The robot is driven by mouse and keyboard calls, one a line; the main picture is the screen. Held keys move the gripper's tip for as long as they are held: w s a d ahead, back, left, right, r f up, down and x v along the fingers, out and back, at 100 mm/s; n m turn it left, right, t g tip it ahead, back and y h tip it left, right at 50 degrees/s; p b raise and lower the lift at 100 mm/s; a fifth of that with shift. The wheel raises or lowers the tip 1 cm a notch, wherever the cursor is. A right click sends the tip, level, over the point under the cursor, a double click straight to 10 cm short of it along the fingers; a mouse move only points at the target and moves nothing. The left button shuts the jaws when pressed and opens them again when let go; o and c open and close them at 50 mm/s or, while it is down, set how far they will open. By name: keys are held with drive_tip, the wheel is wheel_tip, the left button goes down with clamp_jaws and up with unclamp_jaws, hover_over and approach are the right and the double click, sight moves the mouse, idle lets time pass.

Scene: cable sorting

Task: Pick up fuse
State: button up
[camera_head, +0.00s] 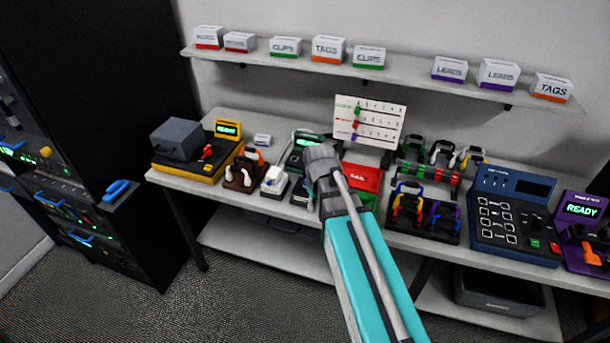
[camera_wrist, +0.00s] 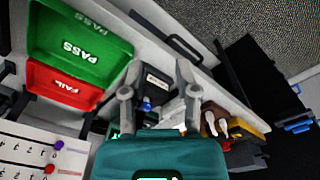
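No part can be clearly made out as the fuse in either view. In the wrist view, my gripper (camera_wrist: 158,65) is open, its two grey fingers spread with a gap between them. A small dark block with a white label (camera_wrist: 157,80) shows between the fingers, and a small blue part (camera_wrist: 147,106) lies below it. I cannot tell whether either is the fuse. Nothing appears to be held. In the head view, my teal arm reaches over the workbench (camera_head: 405,238), and its wrist hides the gripper's fingers and part of the bench.
A green PASS tray (camera_wrist: 80,42) and a red FAIL tray (camera_wrist: 64,85) lie left of my gripper in the wrist view. A white chart board (camera_head: 368,121) stands behind. Devices and cable stands crowd the bench. A shelf (camera_head: 400,76) with labelled boxes runs above.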

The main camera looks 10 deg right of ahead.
drive_tip(key=w+r+n+p, duration=0.3)
drive_tip(key=w+r+p, duration=0.15)
drive_tip(key=w, duration=0.35)
drive_tip(key=n, duration=0.6)
hover_over(305, 180)
drive_tip(key=shift+w+r+g, duration=0.15)
drive_tip(key=shift+r+g, duration=0.15)
drive_tip(key=shift+r, duration=0.15)
drive_tip(key=shift+f+b, duration=0.1)
drive_tip(key=shift+b, duration=0.25)
wheel_tip(305, 180, down, 8)
drive_tip(key=b, duration=0.8)
drive_tip(key=shift+f, duration=0.25)
drive_tip(key=shift+b, duration=0.3)
drive_tip(key=shift+s+f+b, duration=0.15)
drive_tip(key=shift+f+b, duration=1.15)
drive_tip(key=shift+s+f+b, duration=0.1)
drive_tip(key=shift+f+b, duration=1.15)
drive_tip(key=shift+f, duration=0.05)
clamp_jaws()
